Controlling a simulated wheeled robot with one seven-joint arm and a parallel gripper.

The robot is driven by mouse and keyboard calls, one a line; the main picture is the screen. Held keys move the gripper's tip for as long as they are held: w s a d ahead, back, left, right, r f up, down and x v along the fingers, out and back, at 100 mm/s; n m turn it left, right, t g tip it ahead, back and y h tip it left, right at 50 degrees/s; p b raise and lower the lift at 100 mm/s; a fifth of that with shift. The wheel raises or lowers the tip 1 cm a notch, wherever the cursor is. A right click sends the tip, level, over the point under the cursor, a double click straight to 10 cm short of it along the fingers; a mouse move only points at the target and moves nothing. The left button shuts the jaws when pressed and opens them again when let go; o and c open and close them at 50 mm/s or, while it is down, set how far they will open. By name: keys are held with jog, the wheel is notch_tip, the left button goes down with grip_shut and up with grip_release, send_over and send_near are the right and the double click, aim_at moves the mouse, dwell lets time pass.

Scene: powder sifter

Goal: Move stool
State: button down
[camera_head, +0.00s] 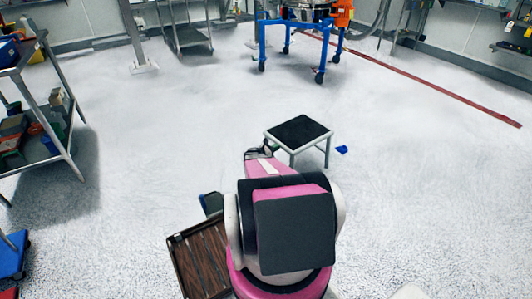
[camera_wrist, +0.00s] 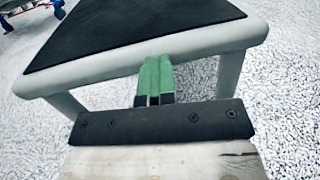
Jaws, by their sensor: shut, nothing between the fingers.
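The stool (camera_head: 299,130) stands upright on the floor ahead of my arm, with a black top and pale grey frame and legs. In the wrist view its black top and near frame edge (camera_wrist: 190,45) fill the upper part. My gripper (camera_wrist: 155,68) has green fingers that are shut together with nothing between them. The fingertips are at the stool's near frame edge, overlapping it in the picture; I cannot tell whether they touch. In the head view my gripper (camera_head: 268,147) shows small and dark at the stool's left side, partly hidden by my arm.
A small blue object (camera_head: 342,149) lies on the floor right of the stool. A blue wheeled frame (camera_head: 263,42) stands at the back, near a red floor line (camera_head: 440,85). A loaded shelf cart (camera_head: 62,155) stands at the left. The floor around the stool is mostly clear.

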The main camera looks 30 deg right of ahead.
aim_at(292, 141)
jog(key=d, duration=1.2)
jog(key=shift+d, duration=0.15)
